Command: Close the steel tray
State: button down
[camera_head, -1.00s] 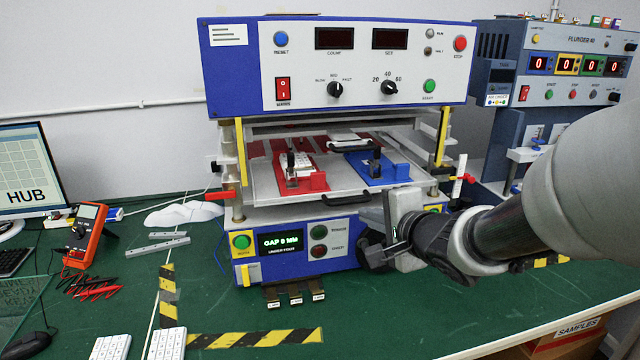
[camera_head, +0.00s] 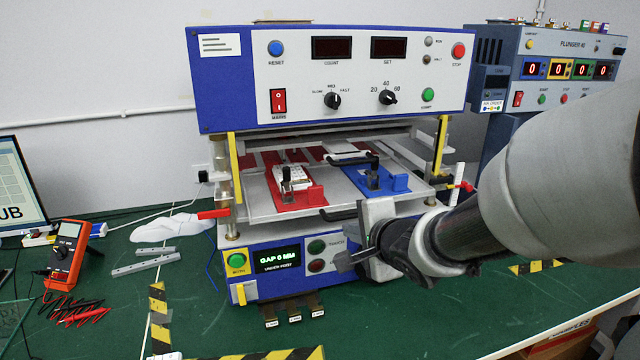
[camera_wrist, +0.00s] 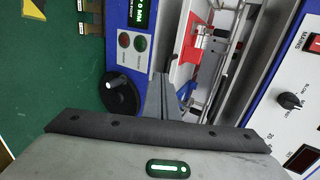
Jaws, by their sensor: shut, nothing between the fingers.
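The steel tray (camera_head: 258,202) sticks out of the front of the blue and white machine. It carries a red fixture (camera_head: 303,198) holding a small white keypad and a blue fixture (camera_head: 372,184). A black handle (camera_head: 340,214) is on its front edge. My gripper (camera_head: 347,262) is shut and empty, in front of the machine's lower panel, below and apart from the handle. In the wrist view my gripper's fingers (camera_wrist: 162,96) lie together, beside the tray's front; the red fixture (camera_wrist: 199,42) shows beyond them.
A black knob (camera_wrist: 120,92) is close to my fingers in the wrist view. A red-handled lever (camera_head: 214,214) stands at the tray's left. A second machine (camera_head: 550,70) is at right.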

aim_at(335, 219)
jog(key=r+b+x, duration=0.1)
jog(key=b+x, duration=0.1)
jog(key=x, duration=0.4)
jog(key=shift+w+a+b, duration=0.2)
jog(key=shift+w+b, duration=0.15)
jog(key=shift+w, duration=0.15)
jog(key=shift+f, duration=0.1)
jog(key=shift+w+a, duration=0.1)
jog(key=shift+w, duration=0.25)
jog(key=w, duration=0.2)
jog(key=w+a, duration=0.1)
jog(key=shift+w+p, duration=0.35)
jog(key=shift+s, duration=0.1)
